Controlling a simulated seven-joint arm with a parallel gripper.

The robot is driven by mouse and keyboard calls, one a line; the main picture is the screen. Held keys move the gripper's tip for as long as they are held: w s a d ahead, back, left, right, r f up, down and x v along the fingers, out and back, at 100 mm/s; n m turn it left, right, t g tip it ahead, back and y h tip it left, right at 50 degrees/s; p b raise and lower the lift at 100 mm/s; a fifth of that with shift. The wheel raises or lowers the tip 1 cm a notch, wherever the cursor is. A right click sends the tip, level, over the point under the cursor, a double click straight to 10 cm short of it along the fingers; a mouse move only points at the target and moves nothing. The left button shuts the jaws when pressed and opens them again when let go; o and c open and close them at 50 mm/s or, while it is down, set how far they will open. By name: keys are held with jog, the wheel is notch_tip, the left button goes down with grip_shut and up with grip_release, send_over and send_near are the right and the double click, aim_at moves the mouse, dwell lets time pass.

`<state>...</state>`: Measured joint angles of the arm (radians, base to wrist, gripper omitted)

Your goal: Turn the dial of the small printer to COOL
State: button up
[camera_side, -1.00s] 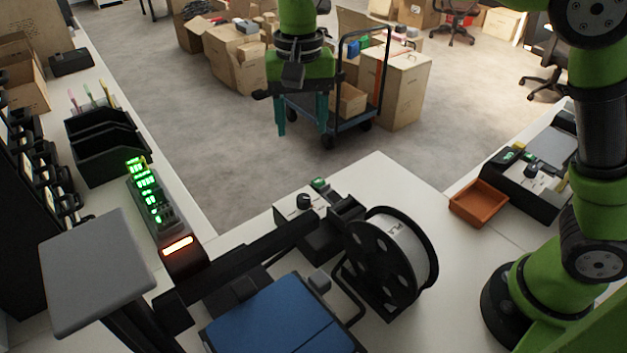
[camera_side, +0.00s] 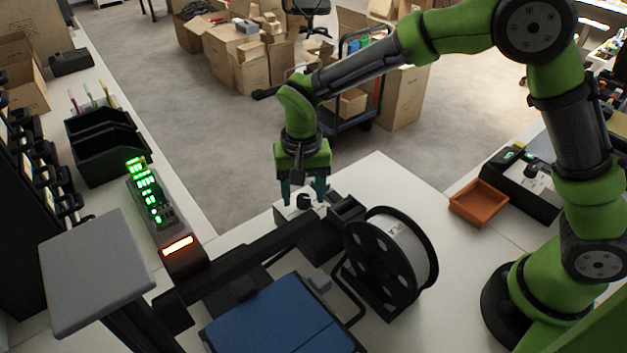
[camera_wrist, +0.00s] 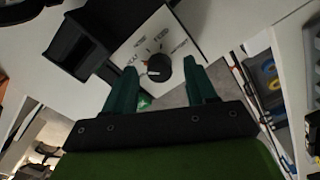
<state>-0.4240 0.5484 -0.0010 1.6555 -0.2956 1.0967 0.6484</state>
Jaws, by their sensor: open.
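The small printer's white panel (camera_side: 283,215) is at the far edge of the central bench. Its black dial (camera_side: 304,201) stands up from the panel. In the wrist view the dial (camera_wrist: 160,66) carries a white pointer mark at its lower left, and the panel (camera_wrist: 140,40) has words around it. My gripper (camera_side: 303,196) is open and points down at the dial. In the wrist view the fingers (camera_wrist: 164,78) stand either side of the dial, apart from it as seen.
A black reel stand with a white roll (camera_side: 405,245) stands right of the printer. A black arm-like bar (camera_side: 240,255) and a blue-topped unit (camera_side: 280,322) are in front. An orange tray (camera_side: 478,203) and another device with a dial (camera_side: 532,170) are at right.

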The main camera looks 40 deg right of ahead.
jog(key=shift+f, duration=0.1)
grip_shut()
dwell(0.3)
jog(key=shift+n, duration=0.4)
jog(key=n, duration=0.4)
jog(key=shift+n, duration=2)
grip_release()
